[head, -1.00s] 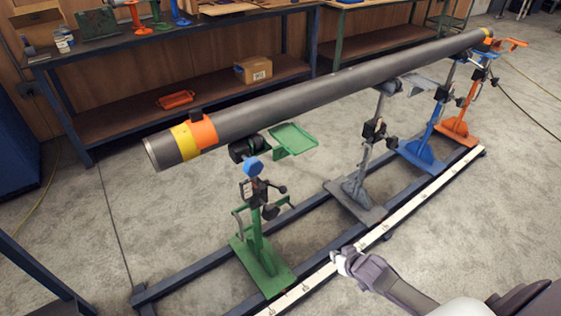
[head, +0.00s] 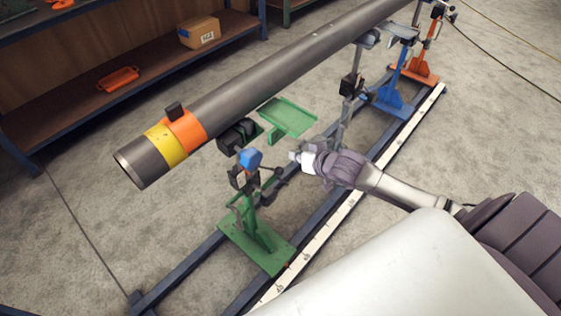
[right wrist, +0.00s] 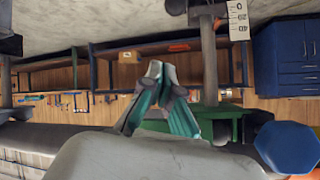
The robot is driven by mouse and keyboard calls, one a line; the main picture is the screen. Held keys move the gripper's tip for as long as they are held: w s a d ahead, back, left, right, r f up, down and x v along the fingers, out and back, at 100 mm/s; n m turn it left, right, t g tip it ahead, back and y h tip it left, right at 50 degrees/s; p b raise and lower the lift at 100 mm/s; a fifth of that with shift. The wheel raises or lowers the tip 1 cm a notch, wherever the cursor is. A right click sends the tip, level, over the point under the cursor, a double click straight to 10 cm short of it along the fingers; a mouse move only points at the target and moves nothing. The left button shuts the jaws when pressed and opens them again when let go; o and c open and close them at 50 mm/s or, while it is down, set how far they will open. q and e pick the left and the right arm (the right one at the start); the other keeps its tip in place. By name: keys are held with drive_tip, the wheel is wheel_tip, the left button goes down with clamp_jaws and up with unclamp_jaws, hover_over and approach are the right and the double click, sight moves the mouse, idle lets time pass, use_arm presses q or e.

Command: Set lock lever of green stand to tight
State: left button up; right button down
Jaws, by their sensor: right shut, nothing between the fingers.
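The green stand (head: 257,243) stands on the rail frame below the near end of the pipe. It has a blue knob (head: 250,158) at its top and dark ball-ended levers beside its column; I cannot tell which is the lock lever or how it is set. My right gripper (head: 296,157) is shut and empty, just right of the stand's top and apart from it. In the right wrist view its fingertips (right wrist: 155,70) meet, and the blue knob (right wrist: 288,147) shows at lower right. My left gripper is not in view.
The grey pipe (head: 270,84) with yellow and orange bands runs above the stand. A green tray (head: 288,118) juts out near my right gripper. Blue (head: 388,97) and orange (head: 414,72) stands are farther along the rail. Floor left of the frame is clear.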

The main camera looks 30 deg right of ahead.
hover_over(268, 168)
drive_tip(key=d, duration=0.4)
wheel_tip(268, 168, down, 6)
drive_tip(key=s, duration=0.1)
drive_tip(key=s+f, duration=0.1)
drive_tip(key=s+a, duration=0.1)
drive_tip(key=shift+s+f, duration=0.35)
drive_tip(key=shift+s, duration=0.05)
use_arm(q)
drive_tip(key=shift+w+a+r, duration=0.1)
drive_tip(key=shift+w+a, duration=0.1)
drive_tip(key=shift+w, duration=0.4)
use_arm(e)
drive_tip(key=shift+f, duration=0.1)
